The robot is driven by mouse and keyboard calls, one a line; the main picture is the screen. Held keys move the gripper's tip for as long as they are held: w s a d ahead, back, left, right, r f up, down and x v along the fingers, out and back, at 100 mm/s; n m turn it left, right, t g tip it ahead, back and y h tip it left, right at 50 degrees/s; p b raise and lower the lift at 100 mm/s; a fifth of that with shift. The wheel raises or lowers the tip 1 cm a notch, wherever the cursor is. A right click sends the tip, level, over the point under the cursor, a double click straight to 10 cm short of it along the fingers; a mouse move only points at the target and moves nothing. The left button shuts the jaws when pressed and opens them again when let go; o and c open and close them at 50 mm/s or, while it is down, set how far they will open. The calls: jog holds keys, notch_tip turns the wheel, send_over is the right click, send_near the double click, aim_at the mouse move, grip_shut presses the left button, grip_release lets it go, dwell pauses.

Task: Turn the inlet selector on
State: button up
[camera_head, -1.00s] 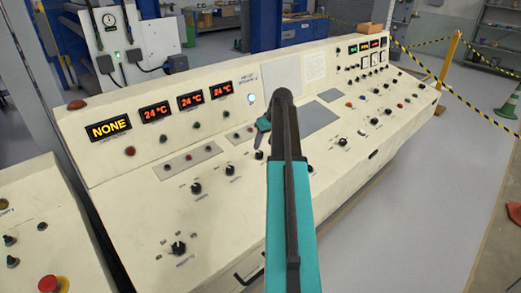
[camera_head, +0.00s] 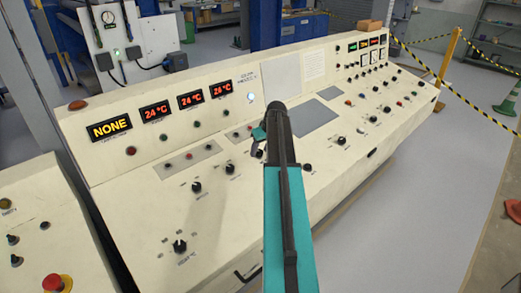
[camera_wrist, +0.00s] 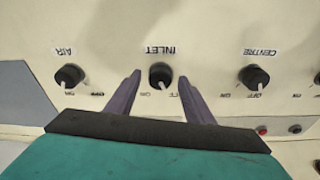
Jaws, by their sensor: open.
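The inlet selector (camera_wrist: 160,75) is a black knob with a pale pointer, under an upside-down INLET label in the wrist view. ON and OFF marks lie at its sides, and its pointer aims down the picture, a little toward the right. My gripper (camera_wrist: 160,80) is open, with one dark finger on each side of the knob; I cannot tell whether either touches it. In the head view my teal arm hides much of the panel around my gripper (camera_head: 262,136).
The AIR knob (camera_wrist: 69,76) is to the left of the inlet knob and the CENTRE knob (camera_wrist: 253,76) to the right, both outside my fingers. The sloping cream console (camera_head: 225,215) carries several other knobs and red displays. Grey floor (camera_head: 430,190) lies open at the right.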

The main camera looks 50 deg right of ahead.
jog(key=c, duration=1.1)
jog(key=shift+o, duration=0.3)
jog(key=shift+m, duration=0.4)
jog(key=m+h+b, duration=0.1)
jog(key=m, duration=0.4)
jog(key=shift+w+a, duration=0.1)
jog(key=m+g, duration=0.1)
jog(key=m, duration=0.5)
jog(key=shift+r+b, duration=0.1)
jog(key=shift+b, duration=0.25)
jog(key=shift+m, duration=0.3)
jog(key=o, duration=1)
jog(key=shift+o, duration=0.2)
